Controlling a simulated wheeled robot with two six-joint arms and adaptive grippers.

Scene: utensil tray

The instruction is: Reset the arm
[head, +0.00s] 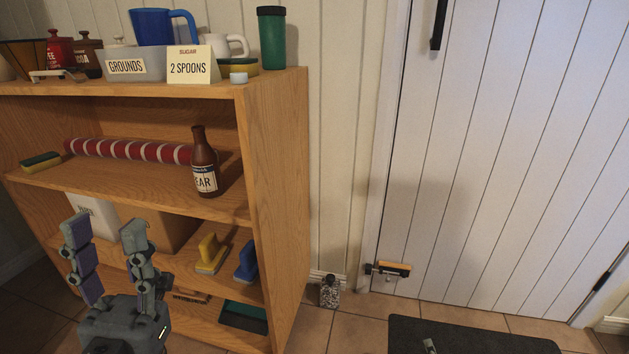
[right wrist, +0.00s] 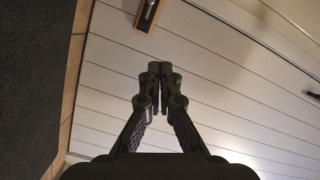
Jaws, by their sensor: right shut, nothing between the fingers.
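My left gripper (head: 105,228) is at the lower left of the head view, in front of the wooden shelf. Its two fingers point up and stand wide apart, with nothing between them. My right gripper (right wrist: 160,68) is in the middle of the right wrist view. Its fingertips are together and hold nothing, in front of the white plank door (right wrist: 225,100). In the head view only a small grey tip (head: 430,346), which may be part of my right gripper, shows at the bottom edge over the dark mat.
The wooden shelf (head: 280,200) fills the left, with a brown bottle (head: 204,165), a striped roll (head: 125,150) and brushes (head: 210,254). A latch (head: 388,269) sits low on the door (head: 480,150). A dark mat (head: 470,335) and a small speckled jar (head: 329,293) are on the tiled floor.

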